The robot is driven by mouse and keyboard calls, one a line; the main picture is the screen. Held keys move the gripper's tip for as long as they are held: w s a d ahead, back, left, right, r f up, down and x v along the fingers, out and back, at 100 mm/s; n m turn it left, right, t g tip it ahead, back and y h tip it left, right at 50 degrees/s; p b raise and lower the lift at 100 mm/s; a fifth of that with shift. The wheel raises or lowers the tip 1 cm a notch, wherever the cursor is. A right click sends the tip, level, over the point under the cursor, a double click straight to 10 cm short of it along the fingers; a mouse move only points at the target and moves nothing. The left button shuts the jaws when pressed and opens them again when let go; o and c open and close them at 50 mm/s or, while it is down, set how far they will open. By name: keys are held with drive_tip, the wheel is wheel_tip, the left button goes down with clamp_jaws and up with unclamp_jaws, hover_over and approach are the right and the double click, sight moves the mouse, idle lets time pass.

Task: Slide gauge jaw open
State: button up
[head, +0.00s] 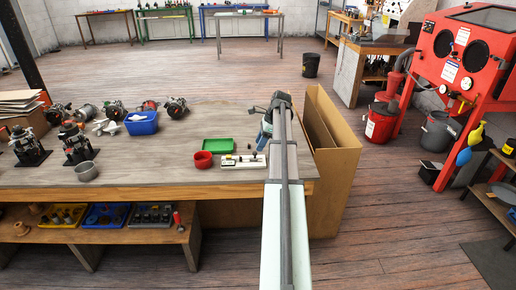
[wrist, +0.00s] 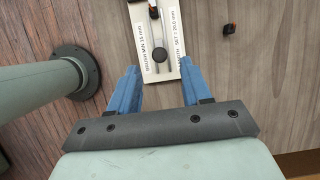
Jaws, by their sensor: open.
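The gauge (head: 243,161) is a pale board lying near the front right of the workbench in the head view. In the wrist view the gauge (wrist: 171,24) carries printed brush length text, a central slot with a thin rod, and a round dark knob (wrist: 162,54). The fingertips are on either side of the gauge's near end, just short of the knob. In the head view my gripper (head: 264,134) is beside the gauge's right end, partly hidden by my arm.
A cardboard box (head: 336,170) stands against the bench's right end. The bench's middle is clear.

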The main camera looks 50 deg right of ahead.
drive_tip(key=v, duration=1)
idle(0.3)
